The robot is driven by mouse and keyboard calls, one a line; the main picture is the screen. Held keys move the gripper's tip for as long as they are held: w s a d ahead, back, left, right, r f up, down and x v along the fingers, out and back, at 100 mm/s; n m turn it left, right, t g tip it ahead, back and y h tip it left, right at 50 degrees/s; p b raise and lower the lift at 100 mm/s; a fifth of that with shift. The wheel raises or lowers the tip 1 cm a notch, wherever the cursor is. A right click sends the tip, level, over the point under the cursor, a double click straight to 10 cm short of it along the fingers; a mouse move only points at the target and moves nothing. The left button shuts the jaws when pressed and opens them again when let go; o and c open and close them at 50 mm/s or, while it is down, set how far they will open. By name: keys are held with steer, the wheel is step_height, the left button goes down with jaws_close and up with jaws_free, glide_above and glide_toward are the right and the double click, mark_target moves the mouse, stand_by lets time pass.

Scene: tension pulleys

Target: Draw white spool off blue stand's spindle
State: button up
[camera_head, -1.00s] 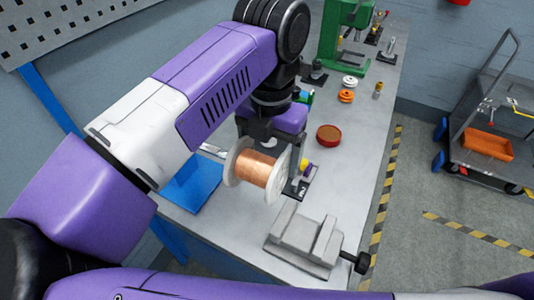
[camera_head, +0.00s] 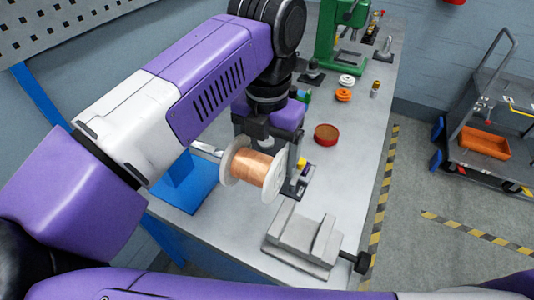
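The white spool (camera_head: 256,168), wound with copper-coloured wire, lies with its axle sideways near the middle of the head view. My gripper (camera_head: 266,150) is over it, one finger towards each white flange, and appears shut on it; the fingertips are partly hidden. The blue stand (camera_head: 187,192) is on the bench to the left, its upright partly covered by my arm. Its silver spindle (camera_head: 207,149) points right, towards the spool's left flange. I cannot tell whether its tip is still inside the spool.
A grey vise (camera_head: 303,236) stands at the bench's front, below right of the spool. A red round dish (camera_head: 326,134), orange (camera_head: 343,95) and white (camera_head: 347,81) pulleys, and a green press (camera_head: 340,38) stand farther back. The bench right of the dish is clear.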

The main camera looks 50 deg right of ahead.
mark_target(285, 162)
steer(key=shift+s+d+b, duration=0.3)
steer(key=shift+s+b, duration=0.15)
steer(key=shift+s, duration=0.4)
steer(key=shift+s+d+b, duration=0.25)
steer(key=shift+s+b, duration=0.2)
steer(key=shift+s, duration=0.35)
steer(key=shift+b, duration=0.55)
steer(key=shift+s, duration=0.15)
steer(key=shift+s+d+b, duration=0.25)
steer(key=shift+s+b, duration=0.2)
steer(key=shift+s, duration=0.35)
steer(key=shift+s+d+b, duration=0.25)
steer(key=shift+s+b, duration=0.15)
steer(key=shift+s, duration=0.35)
steer(key=shift+s+d+b, duration=0.2)
steer(key=shift+s+b, duration=0.1)
steer(key=shift+s, duration=0.35)
steer(key=shift+s+d+b, duration=0.25)
steer(key=shift+s, duration=0.35)
steer(key=shift+s+d+b, duration=0.2)
steer(key=shift+s+b, duration=0.1)
steer(key=shift+s, duration=0.35)
